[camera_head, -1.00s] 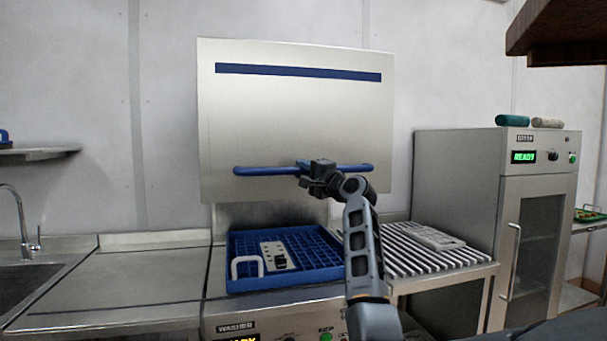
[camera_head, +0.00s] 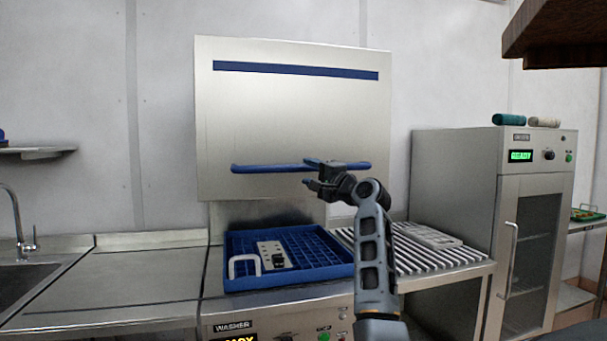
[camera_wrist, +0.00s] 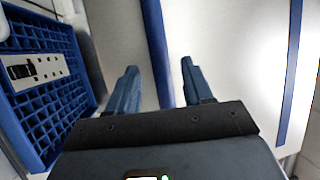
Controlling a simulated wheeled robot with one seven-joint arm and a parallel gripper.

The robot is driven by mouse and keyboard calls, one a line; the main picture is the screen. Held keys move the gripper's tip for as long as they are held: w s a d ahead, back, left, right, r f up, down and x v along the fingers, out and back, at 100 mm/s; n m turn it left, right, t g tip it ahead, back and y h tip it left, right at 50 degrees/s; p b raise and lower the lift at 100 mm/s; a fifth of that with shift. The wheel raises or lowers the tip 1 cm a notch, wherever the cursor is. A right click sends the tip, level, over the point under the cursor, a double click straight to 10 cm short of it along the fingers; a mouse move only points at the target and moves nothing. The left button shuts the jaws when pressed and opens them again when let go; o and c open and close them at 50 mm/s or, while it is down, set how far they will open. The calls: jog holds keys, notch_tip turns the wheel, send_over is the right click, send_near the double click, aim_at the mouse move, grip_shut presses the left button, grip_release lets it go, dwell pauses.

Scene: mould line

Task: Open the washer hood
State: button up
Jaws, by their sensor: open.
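The washer hood (camera_head: 295,115) is a pale metal panel with a dark blue stripe, standing raised above the washer (camera_head: 275,318). Its blue bar handle (camera_head: 255,169) runs along the lower part of its front. My gripper (camera_head: 309,173) is at the middle of the handle, with one finger at about bar height and the other below. In the wrist view my gripper (camera_wrist: 158,75) is open, and the handle (camera_wrist: 156,45) shows in the gap between the fingers, touching neither visibly. I cannot tell how deep the bar sits between them.
A blue rack (camera_head: 238,282) with a pale slotted part (camera_head: 271,256) sits in the open space under the hood. A ribbed rack (camera_head: 400,262) and a steel cabinet (camera_head: 460,185) stand right. A sink (camera_head: 25,285) and bare counter (camera_head: 140,280) lie left. A dark overhang (camera_head: 560,35) is top right.

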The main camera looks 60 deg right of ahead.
jog(key=shift+v, duration=1.65)
jog(key=w+a+f+n+g+y, duration=0.1)
jog(key=a+f+n, duration=0.1)
jog(key=a+f, duration=0.85)
jog(key=w+a+f+n+g, duration=0.15)
jog(key=a+f, duration=0.55)
jog(key=f, duration=0.7)
jog(key=s+a+f+n+y, duration=0.1)
jog(key=s+a+f+n, duration=0.2)
jog(key=s+a+f, duration=0.4)
jog(key=s+a+f+n+y, duration=0.15)
jog(key=a+f+n, duration=0.25)
jog(key=a, duration=0.6)
jog(key=s+a+r+n+y, duration=0.1)
jog(key=s+a+n+y, duration=0.1)
jog(key=s+a+n, duration=0.4)
jog(key=s+a+r+n+y, duration=0.2)
jog(key=s+a+n, duration=0.4)
jog(key=s+a, duration=0.7)
jog(key=s+y, duration=0.1)
jog(key=s, duration=0.4)
jog(key=shift+s+a, duration=0.15)
jog(key=shift+s, duration=0.2)
